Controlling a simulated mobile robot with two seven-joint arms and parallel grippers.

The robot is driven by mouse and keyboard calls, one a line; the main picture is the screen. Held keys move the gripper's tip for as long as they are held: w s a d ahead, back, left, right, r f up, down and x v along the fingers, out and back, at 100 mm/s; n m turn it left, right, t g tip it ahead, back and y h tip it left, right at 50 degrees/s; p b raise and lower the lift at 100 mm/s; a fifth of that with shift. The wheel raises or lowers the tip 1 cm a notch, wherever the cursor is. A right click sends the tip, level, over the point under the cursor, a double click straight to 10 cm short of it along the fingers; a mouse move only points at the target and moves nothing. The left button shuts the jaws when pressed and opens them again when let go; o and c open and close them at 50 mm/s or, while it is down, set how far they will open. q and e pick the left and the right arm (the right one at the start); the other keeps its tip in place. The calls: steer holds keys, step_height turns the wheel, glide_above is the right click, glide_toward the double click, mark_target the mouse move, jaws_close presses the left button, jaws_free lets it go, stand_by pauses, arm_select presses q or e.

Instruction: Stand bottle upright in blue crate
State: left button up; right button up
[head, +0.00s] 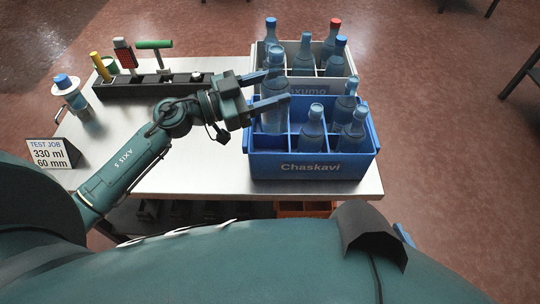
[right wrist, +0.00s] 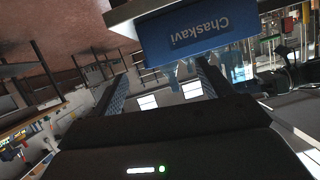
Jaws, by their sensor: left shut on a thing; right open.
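The blue crate (head: 265,166), marked "Chaskavi", stands on the table and also shows upside down in the right wrist view (right wrist: 190,38). My left gripper (head: 278,88) is shut on a clear bluish bottle (head: 272,118) near its upper part. This bottle is about upright at the left compartments of the blue crate. Its base is hidden, so I cannot tell whether it touches the crate floor. Other bottles (head: 312,130) stand in the crate's middle and right compartments. My right gripper (right wrist: 160,80) is open and empty in the right wrist view, below the crate's picture.
A grey crate (head: 347,68) with several bottles, one red-capped, stands right behind the blue crate. A dark rack (head: 140,90) with tools lies at the back left. A blue-capped bottle (head: 70,90) and a sign (head: 52,153) stand at the left. The table's front middle (head: 200,170) is clear.

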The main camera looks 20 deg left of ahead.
mark_target(266, 126)
arm_select(q)
steer(key=shift+s+a+r+n+t+y+p, duration=0.15)
steer(key=shift+s+r+n+t+y+p, duration=0.15)
steer(key=shift+n+t+y, duration=0.25)
steer(key=shift+a+f+t+y, duration=0.1)
steer(key=shift+f+t+y, duration=0.15)
steer(key=shift+f+t, duration=0.1)
steer(key=shift+n, duration=0.25)
step_height(266, 126, down, 6)
steer(key=b, duration=0.3)
steer(key=shift+a, duration=0.1)
steer(key=shift+f, duration=0.45)
step_height(266, 126, down, 3)
steer(key=shift+f+b, duration=0.2)
steer(key=shift+b, duration=0.9)
steer(key=shift+r, duration=0.1)
arm_select(e)
steer(key=shift+s+d+r+t, duration=0.3)
steer(key=shift+s+d, duration=0.15)
steer(key=shift+s, duration=0.05)
steer(key=shift+s+d+r+t, duration=0.3)
steer(key=shift+s+d, duration=0.15)
